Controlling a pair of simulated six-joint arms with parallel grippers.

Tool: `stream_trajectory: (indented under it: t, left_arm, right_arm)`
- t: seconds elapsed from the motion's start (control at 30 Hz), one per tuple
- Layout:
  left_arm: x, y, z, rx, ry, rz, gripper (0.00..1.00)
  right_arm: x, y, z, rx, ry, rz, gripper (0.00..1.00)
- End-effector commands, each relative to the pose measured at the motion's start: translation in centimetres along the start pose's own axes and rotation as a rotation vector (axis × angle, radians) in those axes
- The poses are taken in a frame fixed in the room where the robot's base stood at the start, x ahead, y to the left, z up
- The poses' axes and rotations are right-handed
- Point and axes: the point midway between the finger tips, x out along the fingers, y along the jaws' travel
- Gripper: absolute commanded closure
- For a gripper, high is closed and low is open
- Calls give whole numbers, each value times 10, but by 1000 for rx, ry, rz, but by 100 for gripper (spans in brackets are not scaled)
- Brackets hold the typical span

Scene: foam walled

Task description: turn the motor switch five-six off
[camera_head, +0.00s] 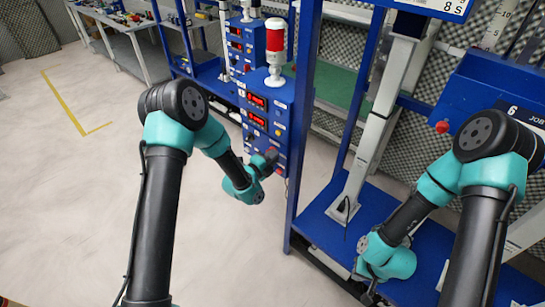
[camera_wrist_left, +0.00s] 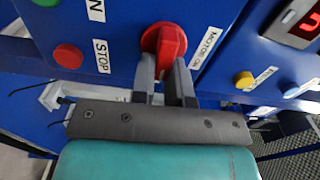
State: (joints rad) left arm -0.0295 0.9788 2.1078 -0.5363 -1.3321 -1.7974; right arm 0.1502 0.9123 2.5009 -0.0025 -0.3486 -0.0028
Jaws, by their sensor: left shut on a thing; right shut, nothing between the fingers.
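A red rotary switch (camera_wrist_left: 165,42) sits on the face of a blue control box (camera_wrist_left: 115,20) in the left wrist view, beside a white label (camera_wrist_left: 208,46) reading MOTOR ON. My left gripper (camera_wrist_left: 164,68) is shut on the switch, one grey finger on each side of its handle. The fingers partly cover the handle, and no five-six marking is readable. In the head view my left gripper (camera_head: 271,157) is at the lower front of the blue control column (camera_head: 284,110), where the switch is hidden.
A red STOP button (camera_wrist_left: 68,56) is left of the switch, and a yellow button (camera_wrist_left: 245,80) is to its right. A red signal lamp (camera_head: 275,37) tops the column. A blue frame post (camera_head: 303,110) stands close on its right. The floor at left is open.

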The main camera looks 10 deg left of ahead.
Motion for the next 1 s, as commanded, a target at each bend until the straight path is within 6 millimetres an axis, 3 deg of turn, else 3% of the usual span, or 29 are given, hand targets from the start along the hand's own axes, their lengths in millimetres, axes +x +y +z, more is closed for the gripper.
stream_trajectory:
  t: [0.6, 0.63, 0.87, 1.0]
  left_arm:
    - [0, 2, 0, 56, 0, 1, 100]
    - [0, 2, 0, 56, 0, 1, 82]
    - [0, 1, 0, 55, 0, 1, 60]
    - [0, 1, 0, 55, 0, 0, 60]
  right_arm:
    - [0, 0, 0, 0, 0, 0, 100]
    - [0, 0, 0, 0, 0, 0, 100]
    - [0, 0, 0, 0, 0, 0, 100]
    - [0, 0, 0, 0, 0, 0, 100]
